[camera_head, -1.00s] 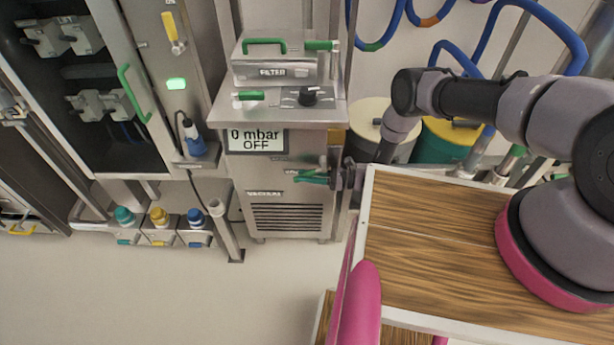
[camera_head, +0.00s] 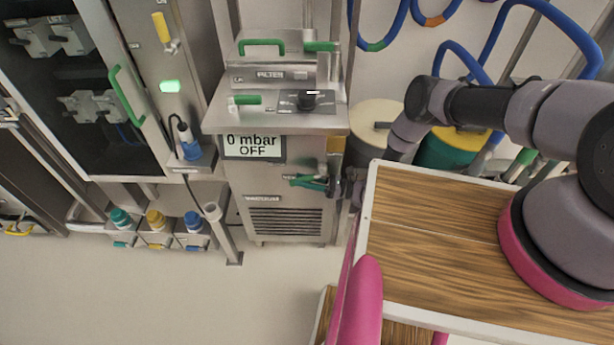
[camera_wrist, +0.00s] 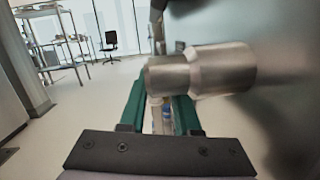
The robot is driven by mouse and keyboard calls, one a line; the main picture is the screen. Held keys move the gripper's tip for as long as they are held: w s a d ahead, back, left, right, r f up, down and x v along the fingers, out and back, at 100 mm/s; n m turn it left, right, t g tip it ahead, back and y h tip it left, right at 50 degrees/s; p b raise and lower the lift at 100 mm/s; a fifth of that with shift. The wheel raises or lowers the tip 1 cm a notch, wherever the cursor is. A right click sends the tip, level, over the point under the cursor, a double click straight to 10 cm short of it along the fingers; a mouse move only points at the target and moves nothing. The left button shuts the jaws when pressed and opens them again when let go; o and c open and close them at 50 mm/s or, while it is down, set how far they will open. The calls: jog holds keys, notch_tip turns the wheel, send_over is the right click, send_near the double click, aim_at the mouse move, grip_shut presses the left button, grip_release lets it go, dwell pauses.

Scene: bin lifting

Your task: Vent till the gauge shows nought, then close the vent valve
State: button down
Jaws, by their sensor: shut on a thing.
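The gauge display (camera_head: 253,146) on the front of the steel vacuum unit reads "0 mbar OFF". The vent valve's green handle (camera_head: 299,181) is low on the unit's front, at the right, partly hidden by my gripper. My gripper (camera_head: 318,184) reaches in from the right and is shut on the handle. In the wrist view, my green fingers (camera_wrist: 160,112) lie behind a steel cylindrical valve part (camera_wrist: 200,72) that crosses in front of them. The exact valve angle is hard to tell.
A filter box (camera_head: 275,70) and a black knob (camera_head: 306,99) sit on top of the unit. Drums (camera_head: 376,125) stand behind. The floor (camera_head: 130,290) at the front left is clear.

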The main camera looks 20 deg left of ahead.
jog(key=shift+s+a+r+y, duration=0.1)
jog(key=shift+a+r+y, duration=0.1)
jog(key=shift+r+y, duration=0.45)
jog(key=shift+y, duration=0.45)
jog(key=c, duration=0.6)
grip_release()
jog(key=shift+d, duration=0.1)
